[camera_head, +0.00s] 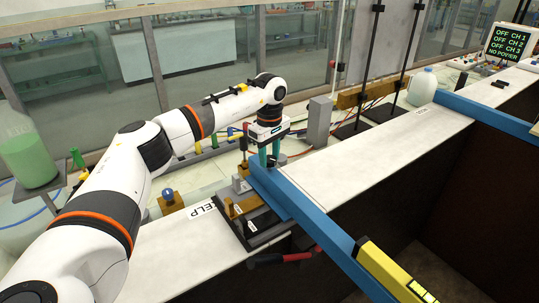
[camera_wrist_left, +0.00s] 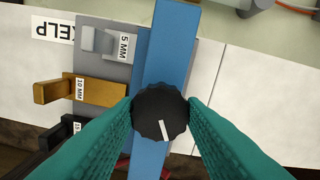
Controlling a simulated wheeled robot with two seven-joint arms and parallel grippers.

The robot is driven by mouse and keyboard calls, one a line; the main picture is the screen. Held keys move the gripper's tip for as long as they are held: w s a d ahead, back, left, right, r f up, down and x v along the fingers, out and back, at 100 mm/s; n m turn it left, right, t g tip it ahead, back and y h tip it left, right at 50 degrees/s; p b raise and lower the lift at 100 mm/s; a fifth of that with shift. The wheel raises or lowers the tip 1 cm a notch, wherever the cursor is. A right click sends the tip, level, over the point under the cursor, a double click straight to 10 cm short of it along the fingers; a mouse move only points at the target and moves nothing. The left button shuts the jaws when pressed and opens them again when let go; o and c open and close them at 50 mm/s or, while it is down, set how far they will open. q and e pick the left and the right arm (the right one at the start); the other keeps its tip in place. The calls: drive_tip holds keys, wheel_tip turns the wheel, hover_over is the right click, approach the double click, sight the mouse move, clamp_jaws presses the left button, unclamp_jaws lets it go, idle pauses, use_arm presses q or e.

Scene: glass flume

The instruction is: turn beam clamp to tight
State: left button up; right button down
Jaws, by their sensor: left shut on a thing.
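The beam clamp is a round black ribbed knob (camera_wrist_left: 160,108) with a white pointer mark, on top of the near blue beam (camera_wrist_left: 170,45). The mark points toward the bottom of the left wrist view, slightly right. My left gripper (camera_wrist_left: 160,112) has its teal fingers on both sides of the knob, shut on it. In the head view my left gripper (camera_head: 270,153) points down at the far end of the blue beam (camera_head: 312,217), and the knob is mostly hidden behind its fingers. My right gripper is not in view.
A grey tray with gauge blocks, including a brass 10 MM block (camera_wrist_left: 105,90) and a grey 5 MM block (camera_wrist_left: 97,42), lies beside the beam. A yellow level (camera_head: 392,272) rests on the beam. A red-handled tool (camera_head: 298,256) lies near the open flume. A second blue beam (camera_head: 485,112) is at right.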

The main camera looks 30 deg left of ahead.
use_arm(q)
drive_tip(key=m, duration=0.5)
drive_tip(key=shift+w+r, duration=0.1)
drive_tip(key=shift+r, duration=0.15)
idle(0.5)
drive_tip(key=o, duration=1)
drive_tip(key=shift+f, duration=0.15)
